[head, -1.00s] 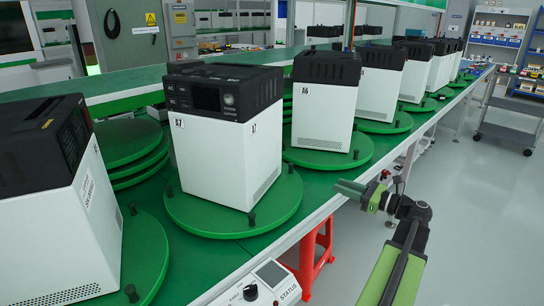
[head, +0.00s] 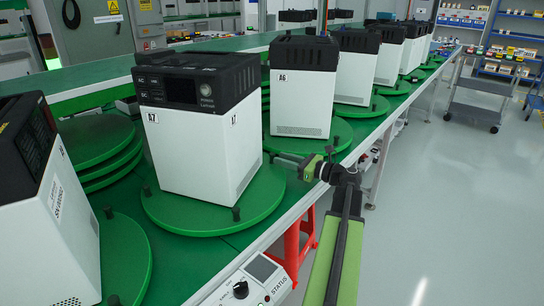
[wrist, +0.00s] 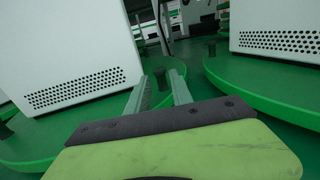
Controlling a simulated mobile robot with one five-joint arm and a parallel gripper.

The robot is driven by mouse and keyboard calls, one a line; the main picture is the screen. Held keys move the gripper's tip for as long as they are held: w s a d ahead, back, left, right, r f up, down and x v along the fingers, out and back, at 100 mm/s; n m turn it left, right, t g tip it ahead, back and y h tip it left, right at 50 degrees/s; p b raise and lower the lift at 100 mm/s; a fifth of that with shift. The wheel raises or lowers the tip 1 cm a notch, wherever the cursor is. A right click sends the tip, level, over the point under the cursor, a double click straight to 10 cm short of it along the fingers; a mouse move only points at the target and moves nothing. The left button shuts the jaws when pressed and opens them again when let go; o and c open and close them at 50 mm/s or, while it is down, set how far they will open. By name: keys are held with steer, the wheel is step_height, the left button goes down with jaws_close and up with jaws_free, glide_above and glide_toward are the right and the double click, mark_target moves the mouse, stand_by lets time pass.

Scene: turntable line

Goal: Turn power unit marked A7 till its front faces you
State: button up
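The power unit marked A7 (head: 190,140) is a white box with a black top, upright on a round green turntable (head: 170,218). Its face with the AC/DC panel, screen and knob points toward the camera and somewhat left; the vented side points right. Dark pegs stand on the turntable rim, one at the near edge (head: 236,214). My gripper (head: 278,156) is at the turntable's right edge, between units A7 and A6. In the wrist view its two fingers (wrist: 160,78) are apart, with a dark peg (wrist: 159,78) showing between their tips; contact is unclear. The A7 unit (wrist: 60,45) appears left there.
Unit A6 (head: 303,95) stands on its own turntable (head: 335,140) just beyond my gripper. Another unit (head: 40,210) is at the left. A status box (head: 255,282) is on the near table edge.

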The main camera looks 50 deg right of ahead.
mark_target(272, 153)
steer(key=x, duration=0.5)
jaws_close()
stand_by(1.4)
